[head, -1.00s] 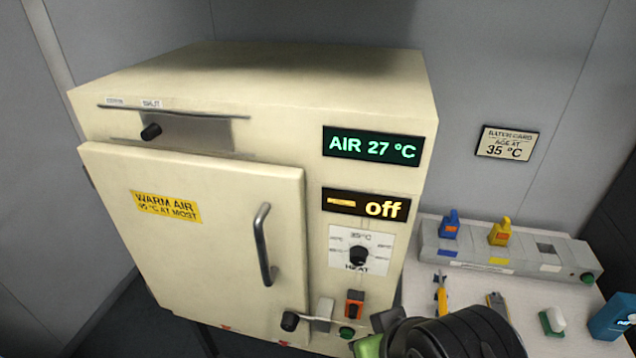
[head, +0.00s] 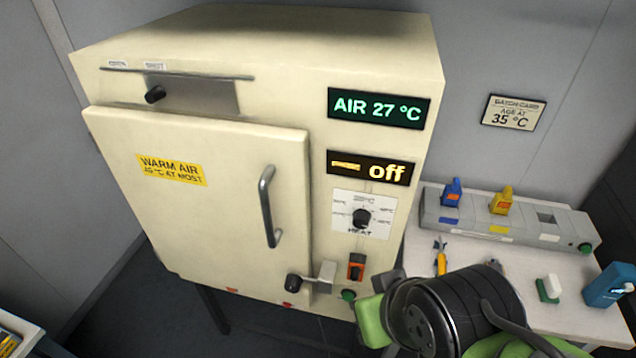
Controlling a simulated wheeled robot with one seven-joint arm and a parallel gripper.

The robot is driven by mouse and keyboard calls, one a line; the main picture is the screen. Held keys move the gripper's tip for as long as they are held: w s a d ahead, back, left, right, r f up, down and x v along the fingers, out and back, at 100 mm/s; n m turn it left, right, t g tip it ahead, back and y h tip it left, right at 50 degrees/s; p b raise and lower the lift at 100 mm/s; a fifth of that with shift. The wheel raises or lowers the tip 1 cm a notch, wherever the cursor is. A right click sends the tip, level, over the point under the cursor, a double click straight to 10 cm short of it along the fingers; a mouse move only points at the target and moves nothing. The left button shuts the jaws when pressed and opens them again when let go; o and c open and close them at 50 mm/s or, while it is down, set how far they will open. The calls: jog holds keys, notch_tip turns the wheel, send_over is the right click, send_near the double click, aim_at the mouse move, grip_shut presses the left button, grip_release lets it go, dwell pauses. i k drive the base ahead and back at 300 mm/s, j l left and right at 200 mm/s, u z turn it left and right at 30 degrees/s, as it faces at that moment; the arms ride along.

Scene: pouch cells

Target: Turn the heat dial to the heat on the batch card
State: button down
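The heat dial (head: 361,218) is a black knob on a white scale plate marked HEAT, low on the right of the cream oven front. Its scale marks are too small to read surely. The lower display (head: 370,169) reads "off"; the upper display (head: 379,107) reads "AIR 27 °C". My arm, black and green, is at the bottom right, below and right of the dial and apart from it. My gripper's fingers cannot be made out.
The oven door (head: 200,205) is closed, with a metal handle (head: 268,207) and a latch knob (head: 293,283). An orange switch (head: 356,266) and a green button (head: 348,295) sit below the dial. A side table (head: 550,325) at right holds a grey rack (head: 515,226) and tools.

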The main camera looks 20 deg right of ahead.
aim_at(362, 217)
jog(key=k+z, duration=0.15)
jog(key=z, duration=1.35)
jog(key=k+j+u, duration=0.15)
jog(key=j+u, duration=0.6)
jog(key=k+j+u, duration=0.1)
jog(key=j+u, duration=0.65)
jog(key=i+j, duration=0.05)
jog(key=j, duration=0.05)
